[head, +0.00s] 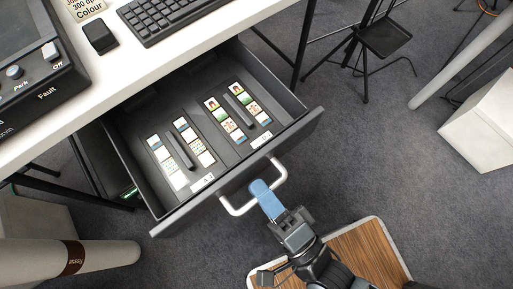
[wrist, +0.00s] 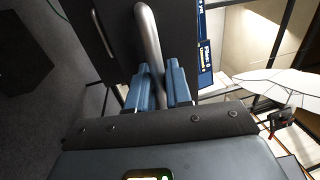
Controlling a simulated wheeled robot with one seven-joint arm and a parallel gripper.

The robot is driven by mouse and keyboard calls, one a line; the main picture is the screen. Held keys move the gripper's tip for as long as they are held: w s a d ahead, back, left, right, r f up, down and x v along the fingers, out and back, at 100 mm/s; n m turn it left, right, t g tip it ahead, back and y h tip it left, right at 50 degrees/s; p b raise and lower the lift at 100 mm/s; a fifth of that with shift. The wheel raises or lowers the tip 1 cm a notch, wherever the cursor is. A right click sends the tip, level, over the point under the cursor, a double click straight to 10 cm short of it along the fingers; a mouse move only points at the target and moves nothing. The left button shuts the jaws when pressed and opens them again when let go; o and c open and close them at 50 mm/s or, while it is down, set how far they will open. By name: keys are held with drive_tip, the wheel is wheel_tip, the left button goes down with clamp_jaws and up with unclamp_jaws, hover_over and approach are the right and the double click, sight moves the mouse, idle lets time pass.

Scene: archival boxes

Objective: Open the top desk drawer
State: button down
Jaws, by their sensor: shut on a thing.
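The top desk drawer (head: 236,172) is dark grey and stands pulled out from under the white desk (head: 150,75) in the head view. Rows of small picture cards and labels lie inside it. Its silver bar handle (head: 281,174) sits on the drawer front, and it also shows in the wrist view (wrist: 149,35). My gripper (head: 262,190) has blue fingers and is shut on the handle. In the wrist view, the fingers of my gripper (wrist: 160,84) lie on either side of the bar. The lower part of the bar between the fingers is partly hidden.
A keyboard (head: 180,18) and a dark control panel (head: 35,55) stand on the desk. A black stool (head: 384,38) and a white box (head: 480,132) stand to the right. A pale cylinder (head: 100,254) lies lower left. Grey carpet (head: 370,165) is clear right of the drawer.

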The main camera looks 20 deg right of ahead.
drive_tip(key=c, duration=1.2)
unclamp_jaws()
drive_tip(key=shift+s, duration=0.15)
drive_tip(key=v, duration=0.7)
drive_tip(key=shift+s+d+f, duration=0.1)
drive_tip(key=shift+s, duration=0.2)
drive_tip(key=s+d+r+n+g+h, duration=0.2)
drive_tip(key=d+r+n+h, duration=0.1)
drive_tip(key=d+r+n, duration=0.45)
drive_tip(key=s+d+r+n+g+h, duration=0.3)
drive_tip(key=d+r+n, duration=0.3)
drive_tip(key=n, duration=0.2)
drive_tip(key=shift+m, duration=0.35)
drive_tip(key=r+p, duration=1.3)
drive_tip(key=p, duration=0.1)
drive_tip(key=shift+w+r, duration=0.3)
